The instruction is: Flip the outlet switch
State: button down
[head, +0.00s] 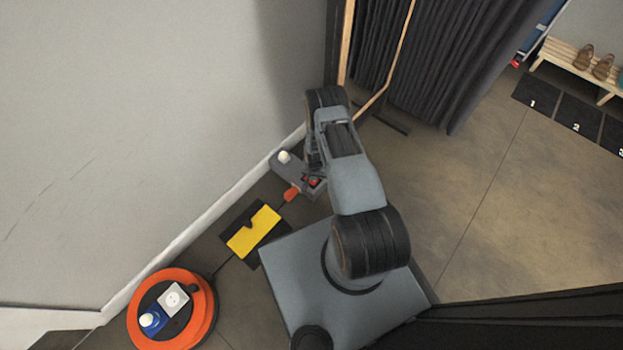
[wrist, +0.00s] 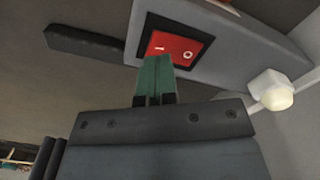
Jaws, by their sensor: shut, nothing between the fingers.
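The red outlet switch (wrist: 178,47) is a rocker with "I" and "O" marks in a black frame, set in a grey outlet box (wrist: 235,40). My gripper (wrist: 155,62) is shut and empty, its green fingers at the lower edge of the switch, near the "I" side; I cannot tell whether they touch it. In the head view the grey box (head: 290,181) lies on the floor by the wall, and a small red part of the switch (head: 314,182) shows. My arm hides most of my gripper there. Which way the rocker is tilted is unclear.
A white knob-like piece (head: 284,156) sits on the box, and an orange plug (head: 291,194) is at its near end. A yellow piece (head: 254,231) and an orange cable reel (head: 141,327) lie at lower left. A dark curtain (head: 440,60) hangs behind; open floor is right.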

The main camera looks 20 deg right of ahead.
jog(key=shift+f+b, duration=1.3)
jog(key=shift+f, duration=0.05)
dwell(0.8)
jog(key=shift+r, duration=0.1)
jog(key=shift+r+p, duration=2.5)
jog(key=shift+r, duration=0.95)
